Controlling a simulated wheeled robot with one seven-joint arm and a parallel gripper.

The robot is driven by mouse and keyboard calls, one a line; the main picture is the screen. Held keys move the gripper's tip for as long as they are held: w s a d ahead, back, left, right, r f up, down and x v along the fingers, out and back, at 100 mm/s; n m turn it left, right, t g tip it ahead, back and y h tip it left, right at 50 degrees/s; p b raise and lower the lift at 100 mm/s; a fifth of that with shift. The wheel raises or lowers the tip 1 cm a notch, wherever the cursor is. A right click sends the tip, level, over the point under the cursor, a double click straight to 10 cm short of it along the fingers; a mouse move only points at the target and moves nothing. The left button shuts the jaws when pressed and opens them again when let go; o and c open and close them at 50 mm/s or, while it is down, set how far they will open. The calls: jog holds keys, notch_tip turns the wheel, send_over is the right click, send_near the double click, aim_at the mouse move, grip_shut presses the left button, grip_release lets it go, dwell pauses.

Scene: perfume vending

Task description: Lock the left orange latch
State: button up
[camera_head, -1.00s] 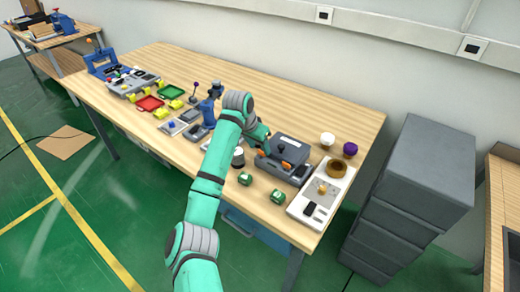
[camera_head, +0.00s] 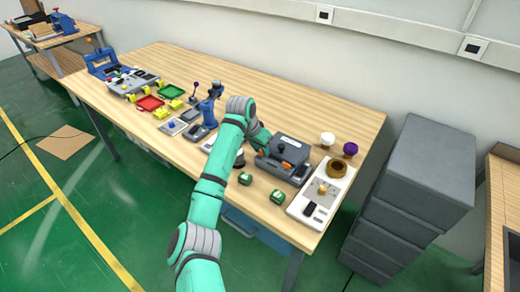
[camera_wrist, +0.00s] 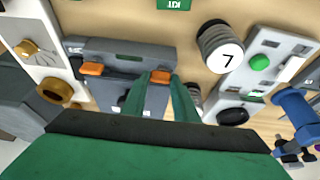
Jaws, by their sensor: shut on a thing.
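A dark grey case (camera_head: 290,150) stands on the wooden workbench near its right end. It has two orange latches on its front side; in the wrist view it (camera_wrist: 122,52) lies below the board edge, upside down to the head view. The left latch (camera_wrist: 160,77) is between the green fingertips of my gripper (camera_wrist: 161,82), which is shut on it. The other latch (camera_wrist: 92,68) is free, to the left in the wrist view. In the head view my gripper (camera_head: 262,143) is at the case's left side, and my arm partly hides it.
Two green boxes (camera_head: 277,196) lie in front of the case. A white panel (camera_head: 310,208) with a brass ring (camera_head: 336,167) is to its right. A round black-and-white item (camera_wrist: 222,48) is close beside my gripper. Bare bench lies behind the case.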

jog(key=shift+a, duration=0.1)
jog(key=shift+w+m+g+h, duration=0.1)
jog(key=shift+m+g+h, duration=0.3)
jog(key=shift+m, duration=1)
jog(key=shift+w+m+g+h, duration=0.1)
jog(key=shift+m+g+h, duration=0.25)
jog(key=shift+m, duration=1.05)
jog(key=o, duration=1.1)
jog(key=shift+c, duration=0.2)
jog(key=v, duration=1)
jog(key=shift+r, duration=0.45)
jog(key=shift+a, duration=0.1)
